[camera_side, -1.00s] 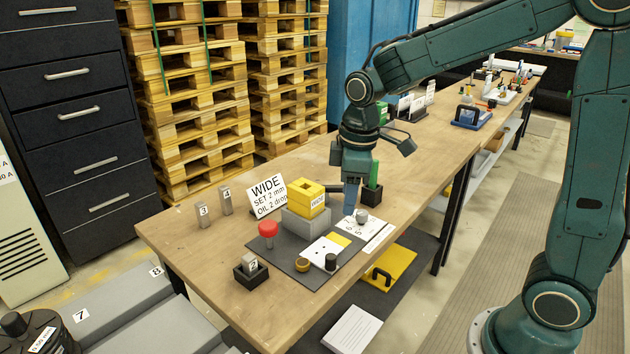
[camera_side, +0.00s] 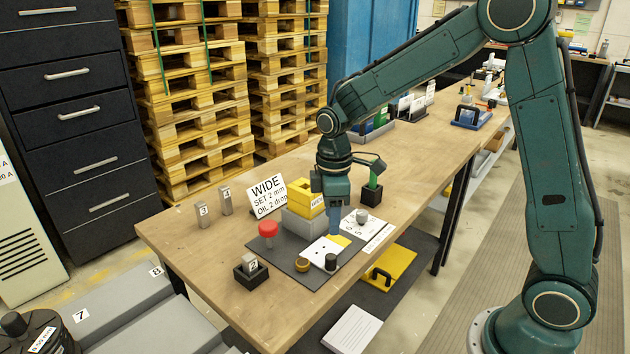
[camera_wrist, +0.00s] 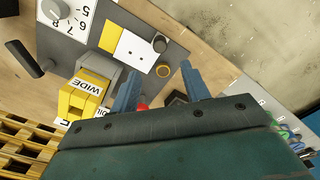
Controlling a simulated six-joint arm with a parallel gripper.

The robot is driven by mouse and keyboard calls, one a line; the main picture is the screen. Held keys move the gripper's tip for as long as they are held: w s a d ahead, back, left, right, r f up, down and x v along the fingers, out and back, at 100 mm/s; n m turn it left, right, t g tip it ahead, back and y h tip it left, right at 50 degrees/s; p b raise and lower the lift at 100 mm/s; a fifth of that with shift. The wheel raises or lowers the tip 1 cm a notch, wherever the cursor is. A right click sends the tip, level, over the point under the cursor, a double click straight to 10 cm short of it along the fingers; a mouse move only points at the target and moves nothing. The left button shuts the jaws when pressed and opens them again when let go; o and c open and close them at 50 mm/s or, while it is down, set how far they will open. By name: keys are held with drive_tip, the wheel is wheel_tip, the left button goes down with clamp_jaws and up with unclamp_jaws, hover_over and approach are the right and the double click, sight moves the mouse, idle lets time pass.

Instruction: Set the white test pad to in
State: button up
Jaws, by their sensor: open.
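The white test pad (camera_side: 318,252) is a flat white plate with dark dots, lying on the grey mat. It also shows in the wrist view (camera_wrist: 134,46), with a yellow patch (camera_side: 339,240) at its edge. A black knob (camera_side: 331,262) stands at its near corner, and also shows in the wrist view (camera_wrist: 159,43). My gripper (camera_side: 335,228) is above the mat, near the yellow patch and beside the yellow block. In the wrist view my gripper (camera_wrist: 160,84) has its two blue fingers apart with nothing between them. The exact height above the pad is hard to tell.
The yellow block marked WIDE (camera_side: 306,194) sits on a grey base. A dial with a grey knob (camera_side: 362,216), a red button (camera_side: 268,229) and a brass ring (camera_side: 302,265) are nearby. A sign (camera_side: 267,196) stands behind.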

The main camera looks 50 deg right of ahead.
sight(331, 256)
wheel_tip(331, 256, down, 12)
drive_tip(key=shift+f, duration=0.1)
idle(0.5)
drive_tip(key=shift+c, duration=0.5)
clamp_jaws()
